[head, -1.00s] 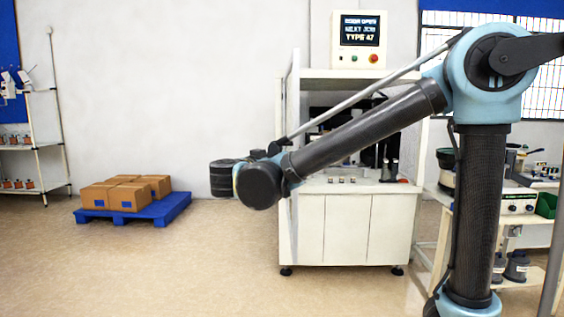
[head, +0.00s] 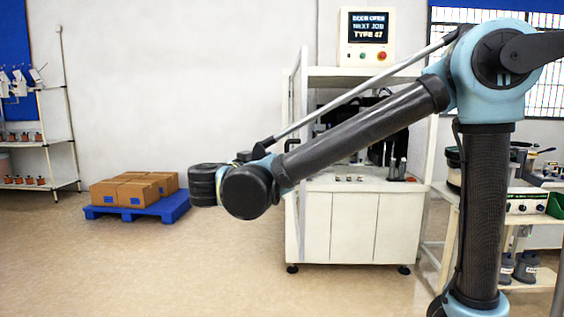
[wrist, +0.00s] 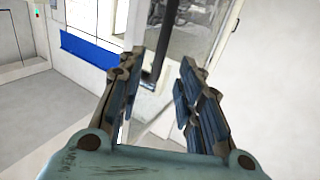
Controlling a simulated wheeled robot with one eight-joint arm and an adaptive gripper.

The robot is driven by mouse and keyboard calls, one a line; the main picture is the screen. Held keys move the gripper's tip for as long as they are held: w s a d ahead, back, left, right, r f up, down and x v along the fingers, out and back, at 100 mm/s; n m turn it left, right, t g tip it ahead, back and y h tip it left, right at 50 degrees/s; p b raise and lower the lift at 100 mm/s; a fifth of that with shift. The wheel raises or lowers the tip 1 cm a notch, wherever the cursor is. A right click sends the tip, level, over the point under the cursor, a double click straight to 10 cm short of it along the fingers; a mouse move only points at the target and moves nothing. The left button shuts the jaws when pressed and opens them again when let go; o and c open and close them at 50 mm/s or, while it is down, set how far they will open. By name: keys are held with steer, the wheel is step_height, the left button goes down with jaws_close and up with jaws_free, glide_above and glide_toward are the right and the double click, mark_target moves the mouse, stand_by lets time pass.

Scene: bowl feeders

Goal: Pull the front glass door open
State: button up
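The white machine (head: 355,222) stands in the middle of the head view. Its front glass door (head: 303,140) stands swung out at the machine's left side, seen nearly edge-on. The screen (head: 368,27) on top reads "DOOR OPEN NEXT JOB TYPE 47". My arm crosses in front of the machine, and its fingers do not show in the head view. In the wrist view my gripper (wrist: 158,62) is open, its two blue-padded fingers apart. A dark upright bar (wrist: 161,40), which looks like the door handle, shows between the fingertips; I cannot tell whether they touch it.
A blue pallet (head: 160,208) with brown cartons (head: 130,190) lies on the floor at left. A white shelf rack (head: 62,143) stands at far left. A bench with a bowl feeder (head: 453,165) stands right of the machine. The floor in front of the pallet is clear.

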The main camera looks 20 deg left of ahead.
steer(key=v, duration=0.3)
steer(key=shift+s+a, duration=0.1)
steer(key=shift+s, duration=0.2)
stand_by(0.3)
